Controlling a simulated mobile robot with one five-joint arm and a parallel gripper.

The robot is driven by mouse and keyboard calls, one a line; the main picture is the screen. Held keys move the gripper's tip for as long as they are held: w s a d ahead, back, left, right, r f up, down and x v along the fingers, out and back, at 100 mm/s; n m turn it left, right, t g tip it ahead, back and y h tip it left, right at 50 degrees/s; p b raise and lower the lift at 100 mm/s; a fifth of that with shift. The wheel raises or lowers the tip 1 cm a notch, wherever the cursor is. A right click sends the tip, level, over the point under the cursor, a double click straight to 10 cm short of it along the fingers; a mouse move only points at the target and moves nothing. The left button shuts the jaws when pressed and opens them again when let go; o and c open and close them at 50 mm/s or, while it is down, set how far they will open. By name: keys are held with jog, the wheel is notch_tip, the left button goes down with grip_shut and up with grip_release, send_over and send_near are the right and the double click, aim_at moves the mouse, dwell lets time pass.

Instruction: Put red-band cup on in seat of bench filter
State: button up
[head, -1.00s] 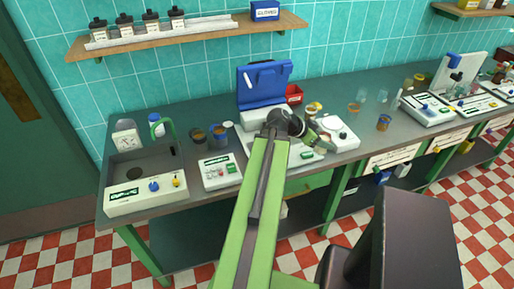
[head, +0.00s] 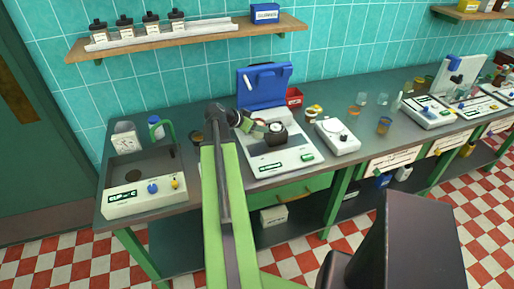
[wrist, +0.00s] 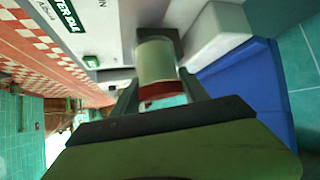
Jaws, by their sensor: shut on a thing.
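The red-band cup (wrist: 157,62) shows in the wrist view as a pale, greenish cylinder with a red band at its near end. My gripper (wrist: 160,92) is shut on it, one finger on each side. The bench filter (head: 283,158) is the white unit with a raised blue lid (head: 265,85) in the head view. Its dark seat (head: 276,135) is just right of my gripper (head: 261,126). In the wrist view the cup's far end overlaps a dark block on the white body; I cannot tell whether they touch. The cup is hard to make out in the head view.
A white unit with a grey basin (head: 145,185) stands at the left. A small white device (head: 338,136) is right of the filter, with loose cups (head: 384,125) beyond. A red box (head: 294,96) stands behind.

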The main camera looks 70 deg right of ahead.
aim_at(254, 138)
notch_tip(254, 138, down, 8)
jog(key=b, duration=0.6)
jog(key=shift+r, duration=0.3)
jog(key=o, duration=1.5)
jog(key=shift+f, duration=0.1)
jog(key=shift+a+r, duration=0.1)
jog(key=shift+r, duration=0.1)
jog(key=p+v, duration=0.7)
jog(key=v, duration=0.4)
jog(key=shift+a+r, duration=0.2)
jog(key=shift+a, duration=0.05)
jog(key=shift+w+p, duration=0.15)
jog(key=shift+p, duration=0.15)
